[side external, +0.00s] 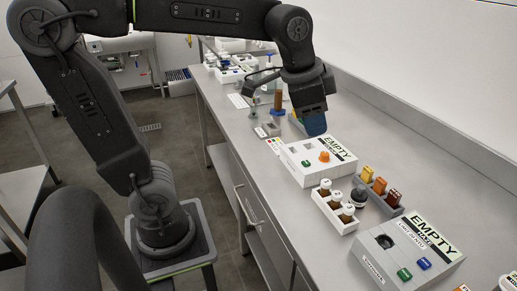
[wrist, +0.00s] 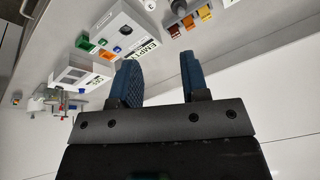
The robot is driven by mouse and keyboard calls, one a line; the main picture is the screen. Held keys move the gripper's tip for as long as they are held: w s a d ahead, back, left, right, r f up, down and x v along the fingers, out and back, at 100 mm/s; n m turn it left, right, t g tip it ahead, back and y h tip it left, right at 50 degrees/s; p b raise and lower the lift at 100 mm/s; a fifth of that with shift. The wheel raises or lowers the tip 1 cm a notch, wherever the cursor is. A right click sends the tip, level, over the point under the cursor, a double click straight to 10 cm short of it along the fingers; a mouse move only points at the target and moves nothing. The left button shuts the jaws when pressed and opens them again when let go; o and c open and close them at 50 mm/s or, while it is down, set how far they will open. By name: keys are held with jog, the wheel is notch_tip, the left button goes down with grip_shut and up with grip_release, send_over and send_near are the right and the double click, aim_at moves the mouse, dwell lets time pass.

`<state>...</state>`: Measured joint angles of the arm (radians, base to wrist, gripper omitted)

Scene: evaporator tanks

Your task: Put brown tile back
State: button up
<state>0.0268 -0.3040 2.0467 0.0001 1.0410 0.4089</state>
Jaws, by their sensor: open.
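My gripper (side external: 315,122) hangs over the bench, behind the nearer white box, pointing down. In the wrist view its two blue fingers (wrist: 160,68) are apart, with nothing between them. A red-brown tile (side external: 394,197) stands at the near end of a small grey holder (side external: 382,206), beside an orange tile (side external: 380,185) and a yellow tile (side external: 367,174). In the wrist view the red-brown tile (wrist: 173,31) shows at the top, well away from the fingers. Whether it is fully seated in the holder cannot be told.
A white box (side external: 318,158) marked EMPTY stands between my gripper and the holder. A white rack of capped bottles (side external: 335,208) and a dark round knob-like thing (side external: 359,197) are left of the holder. A grey EMPTY box (side external: 410,250) is nearer. Bench by the wall is clear.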

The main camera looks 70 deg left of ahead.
jog(key=s+f+n+t, duration=0.1)
jog(key=s+f+n, duration=0.4)
jog(key=s, duration=0.5)
jog(key=shift+s+a+f+t, duration=0.2)
jog(key=shift+s+a+t, duration=0.1)
jog(key=shift+s+a, duration=0.1)
dwell(0.5)
